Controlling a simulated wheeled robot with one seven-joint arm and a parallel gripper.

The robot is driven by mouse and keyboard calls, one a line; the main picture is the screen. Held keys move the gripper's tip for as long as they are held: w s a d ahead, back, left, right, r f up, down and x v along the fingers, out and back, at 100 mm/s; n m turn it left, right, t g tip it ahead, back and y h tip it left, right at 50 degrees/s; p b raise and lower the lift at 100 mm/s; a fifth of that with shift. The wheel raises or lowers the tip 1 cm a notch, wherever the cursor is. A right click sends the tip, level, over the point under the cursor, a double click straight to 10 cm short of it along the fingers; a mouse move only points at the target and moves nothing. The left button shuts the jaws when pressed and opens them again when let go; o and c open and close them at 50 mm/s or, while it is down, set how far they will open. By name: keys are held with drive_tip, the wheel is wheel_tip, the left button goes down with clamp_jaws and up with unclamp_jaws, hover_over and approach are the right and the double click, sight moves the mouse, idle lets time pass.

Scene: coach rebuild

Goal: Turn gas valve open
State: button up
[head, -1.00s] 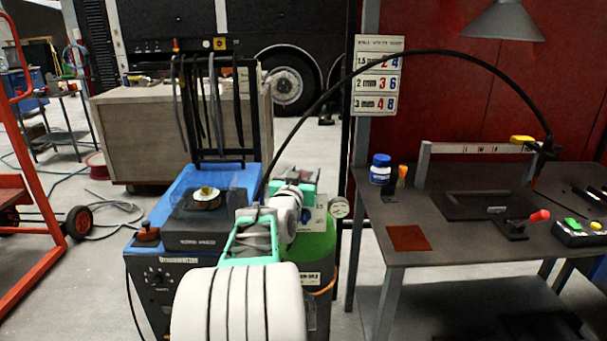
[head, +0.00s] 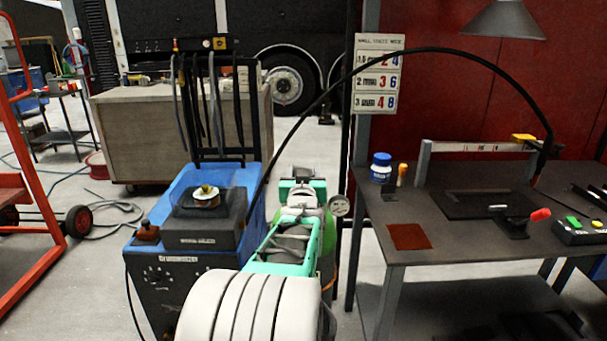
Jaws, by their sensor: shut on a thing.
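The green gas cylinder (head: 328,245) stands right of the blue welding machine (head: 165,285), mostly hidden behind my arm. Its round pressure gauge (head: 340,206) shows at the upper right of the cylinder. My gripper (head: 303,172) is at the cylinder's top, left of the gauge and a little above it. It is shut on the gas valve, which my wrist hides almost fully. The fingertips are hard to make out, and how far the valve is turned cannot be seen.
A black hose (head: 440,52) arches overhead. A red trolley (head: 30,225) is at the left.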

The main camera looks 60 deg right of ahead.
drive_tip(key=n+t+y+b, duration=0.1)
drive_tip(key=t+b, duration=0.1)
drive_tip(key=n+t+y+b, duration=0.1)
drive_tip(key=n+t+b, duration=0.1)
drive_tip(key=shift+s+d+f+y, duration=0.1)
drive_tip(key=shift+s+f+y, duration=0.05)
drive_tip(key=shift+f+y, duration=0.2)
drive_tip(key=shift+r+n+t+y+b, duration=0.2)
drive_tip(key=shift+n+t+y+b, duration=0.65)
drive_tip(key=shift+n+t+y, duration=0.2)
drive_tip(key=shift+w+r, duration=0.1)
drive_tip(key=shift+w, duration=0.1)
drive_tip(key=o, duration=1.4)
drive_tip(key=shift+s, duration=0.1)
drive_tip(key=v, duration=0.7)
drive_tip(key=shift+s+a, duration=0.25)
drive_tip(key=shift+a, duration=0.1)
